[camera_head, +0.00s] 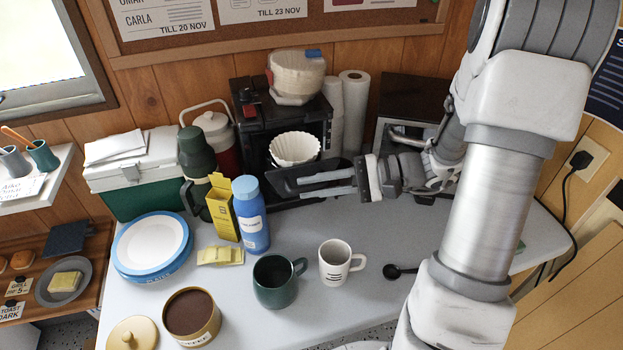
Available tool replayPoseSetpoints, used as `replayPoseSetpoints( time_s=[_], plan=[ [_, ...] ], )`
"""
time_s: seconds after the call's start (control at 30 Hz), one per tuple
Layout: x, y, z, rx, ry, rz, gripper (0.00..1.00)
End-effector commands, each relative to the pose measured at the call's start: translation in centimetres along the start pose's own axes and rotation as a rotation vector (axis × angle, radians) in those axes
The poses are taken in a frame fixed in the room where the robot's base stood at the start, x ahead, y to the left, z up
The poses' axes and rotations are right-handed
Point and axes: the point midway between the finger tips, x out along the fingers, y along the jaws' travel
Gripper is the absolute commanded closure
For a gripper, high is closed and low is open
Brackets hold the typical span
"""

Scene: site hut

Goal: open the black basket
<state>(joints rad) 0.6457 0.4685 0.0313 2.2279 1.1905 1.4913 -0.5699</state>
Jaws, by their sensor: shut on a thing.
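The black coffee machine (246,125) stands against the back wall. A white fluted paper filter (295,148) shows in its open front. A black part, which looks like the black basket (281,182), is just below and in front of the filter. My gripper (303,187) reaches in from the right with its fingers pointing left. It is shut on the basket's black front part, probably its handle. The fingers cover part of the basket, so the exact grip point and how far the basket stands out cannot be told.
A blue bottle (251,219), a yellow box (221,208) and a green flask (197,162) stand left of my gripper. A green mug (274,284) and a white mug (336,263) stand in front. A coffee tin (191,313) is nearer. The table (400,222) is clear below my gripper.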

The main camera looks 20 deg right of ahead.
Motion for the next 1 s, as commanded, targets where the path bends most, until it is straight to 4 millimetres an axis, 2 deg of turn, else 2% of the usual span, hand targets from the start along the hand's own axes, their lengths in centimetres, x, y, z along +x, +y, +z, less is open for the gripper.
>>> replayPoseSetpoints(
  time_s=[0.13,0.17,0.2,0.43,0.57,0.77,1.0],
  plan=[
    [-0.1,0.2,-0.2,0.005,0.007,0.003,1.0],
    [-0.1,0.2,-0.2,0.005,0.007,0.003,0.77],
    [-0.1,0.2,-0.2,0.005,0.006,0.003,0.72],
    [-0.1,0.1,-0.2,0.002,0.004,0.001,0.72],
    [-0.9,0.0,-0.2,0.002,0.006,0.0,0.72],
    [-4.7,-0.1,-0.2,0.001,0.009,-0.001,0.72],
    [-10.7,0.0,-0.2,0.003,0.009,0.0,0.72]
  ],
)
